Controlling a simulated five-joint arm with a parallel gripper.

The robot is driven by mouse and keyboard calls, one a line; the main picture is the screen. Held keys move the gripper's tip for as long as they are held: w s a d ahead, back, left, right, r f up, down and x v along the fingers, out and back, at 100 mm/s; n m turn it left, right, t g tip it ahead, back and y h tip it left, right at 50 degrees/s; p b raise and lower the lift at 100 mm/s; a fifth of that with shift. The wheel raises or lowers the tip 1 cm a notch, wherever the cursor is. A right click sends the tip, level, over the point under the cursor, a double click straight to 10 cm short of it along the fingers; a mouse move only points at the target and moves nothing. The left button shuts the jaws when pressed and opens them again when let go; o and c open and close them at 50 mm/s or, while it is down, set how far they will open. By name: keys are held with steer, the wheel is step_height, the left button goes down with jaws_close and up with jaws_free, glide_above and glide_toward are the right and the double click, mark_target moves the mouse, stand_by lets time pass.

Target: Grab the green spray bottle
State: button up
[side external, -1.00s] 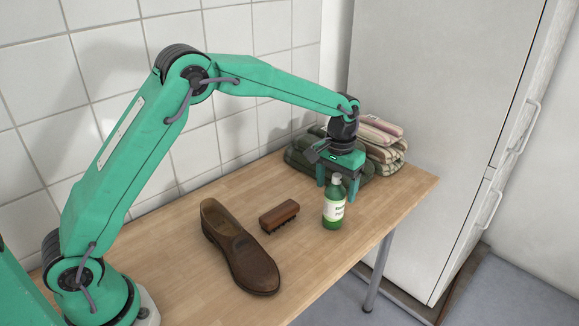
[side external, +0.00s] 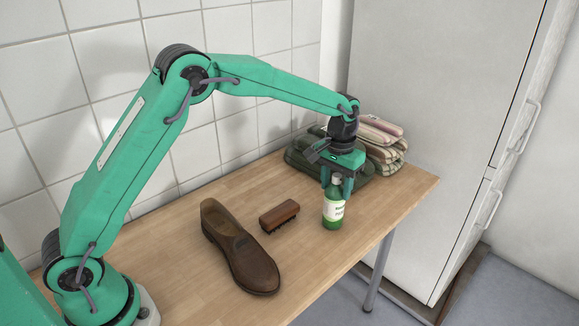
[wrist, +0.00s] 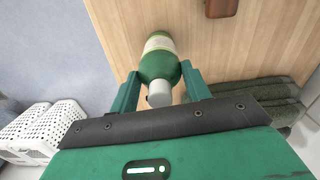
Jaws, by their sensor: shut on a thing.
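The green spray bottle (side external: 334,207) has a white label and a pale cap, and stands upright on the wooden table near its front right edge. My gripper (side external: 338,184) is above and around its upper part, with its fingers shut on it. In the wrist view the bottle (wrist: 158,62) lies between the two green fingers (wrist: 160,88), its white cap toward the camera. Its base appears to rest on the table.
A brown shoe (side external: 240,252) and a wooden brush (side external: 279,215) are on the table left of the bottle. Folded dark green cloths (side external: 305,158) and striped cloths (side external: 388,150) lie behind my gripper. White baskets (wrist: 35,132) show below the table's edge in the wrist view.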

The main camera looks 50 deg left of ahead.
mark_target(338, 177)
steer(key=shift+r, duration=0.2)
steer(key=shift+r, duration=0.6)
steer(key=r, duration=0.3)
steer(key=shift+s+d+r, duration=0.1)
steer(key=shift+s+d, duration=0.1)
steer(key=shift+d, duration=0.15)
steer(key=s+d+r, duration=0.6)
steer(key=s+d, duration=0.1)
steer(key=d, duration=0.1)
steer(key=shift+d+r, duration=0.15)
steer(key=shift+s, duration=0.15)
